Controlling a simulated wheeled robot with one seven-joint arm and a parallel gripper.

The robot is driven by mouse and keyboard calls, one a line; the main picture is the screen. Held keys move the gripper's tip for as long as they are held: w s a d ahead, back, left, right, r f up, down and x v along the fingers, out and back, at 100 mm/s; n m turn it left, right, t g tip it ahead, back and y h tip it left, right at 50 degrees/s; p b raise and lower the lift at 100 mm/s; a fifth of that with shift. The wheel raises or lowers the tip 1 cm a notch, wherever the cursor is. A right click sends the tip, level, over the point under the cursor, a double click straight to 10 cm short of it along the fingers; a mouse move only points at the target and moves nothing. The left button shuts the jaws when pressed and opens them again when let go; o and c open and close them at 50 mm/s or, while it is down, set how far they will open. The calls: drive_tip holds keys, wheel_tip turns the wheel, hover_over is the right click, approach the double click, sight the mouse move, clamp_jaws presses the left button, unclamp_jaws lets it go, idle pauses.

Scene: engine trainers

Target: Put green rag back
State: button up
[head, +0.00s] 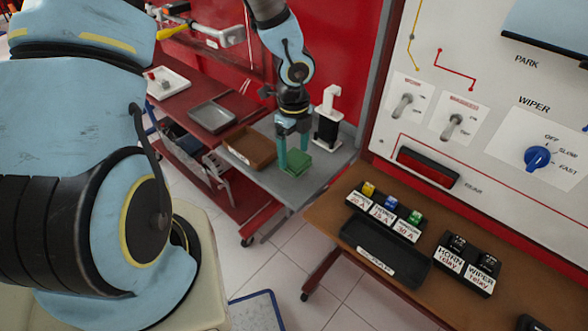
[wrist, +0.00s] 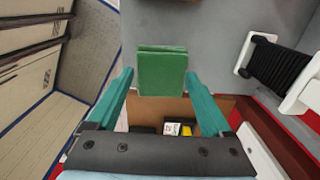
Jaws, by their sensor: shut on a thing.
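The green rag (head: 297,163) is a folded, square pad at the grey table's near side in the head view. It also shows in the wrist view (wrist: 162,73), between the two teal fingertips. My gripper (head: 293,150) points down over the grey table and is shut on the rag. The same gripper shows in the wrist view (wrist: 160,80), with a finger at each side of the rag. I cannot tell whether the rag touches the table top.
A brown tray (head: 236,155) lies left of the gripper on the grey table (head: 322,160). A black-and-white device (head: 328,118) stands behind the rag. A metal tray (head: 212,117) is on the red bench. The brown bench (head: 330,205) with relays and fuses is at right.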

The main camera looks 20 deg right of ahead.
sight(294, 157)
drive_tip(key=shift+f+b, duration=0.3)
drive_tip(key=shift+f, duration=2.4)
drive_tip(key=o, duration=1.1)
wheel_tip(294, 157, up, 12)
drive_tip(key=shift+p, duration=0.95)
drive_tip(key=a+r+n, duration=0.4)
drive_tip(key=a+n, duration=0.4)
drive_tip(key=n, duration=0.1)
drive_tip(key=a+r+n+t, duration=0.1)
drive_tip(key=a+r+n, duration=0.3)
drive_tip(key=a+n, duration=0.5)
drive_tip(key=w+a+r+n, duration=0.1)
drive_tip(key=a+r+n, duration=0.2)
drive_tip(key=a+n, duration=0.5)
drive_tip(key=shift+a+r+n+t, duration=0.1)
drive_tip(key=shift+r+n+t, duration=0.1)
drive_tip(key=shift+n, duration=0.65)
drive_tip(key=shift+a+r+n+t, duration=0.1)
drive_tip(key=shift+r+n, duration=0.1)
drive_tip(key=shift+n, duration=0.65)
